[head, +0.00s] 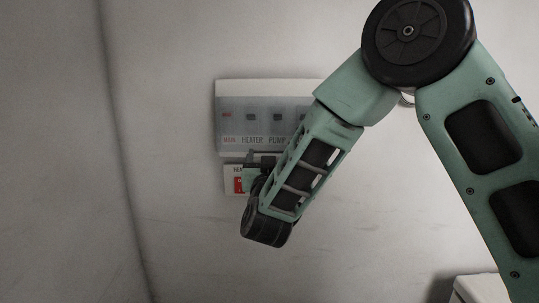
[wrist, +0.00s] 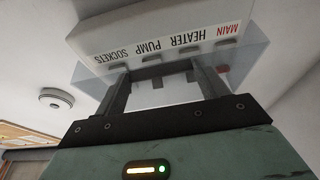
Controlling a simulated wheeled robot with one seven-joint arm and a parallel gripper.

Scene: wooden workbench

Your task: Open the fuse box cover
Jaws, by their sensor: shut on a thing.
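A clear, greyish cover (head: 232,125) lies in front of the switches. The see-through cover also shows in the wrist view (wrist: 250,66), beside the white labelled face. My gripper (wrist: 160,68) is at the cover's lower edge, its two fingers apart but shut on part of the cover. In the head view my gripper (head: 262,160) is partly hidden by my wrist. The cover's exact angle is unclear.
A small white sign (head: 230,187) with a red patch is just below the fuse box, partly behind my gripper. A pale box-like corner (head: 480,289) stands at the bottom right. The wall left of the fuse box is bare. A round fixture (wrist: 56,98) shows in the wrist view.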

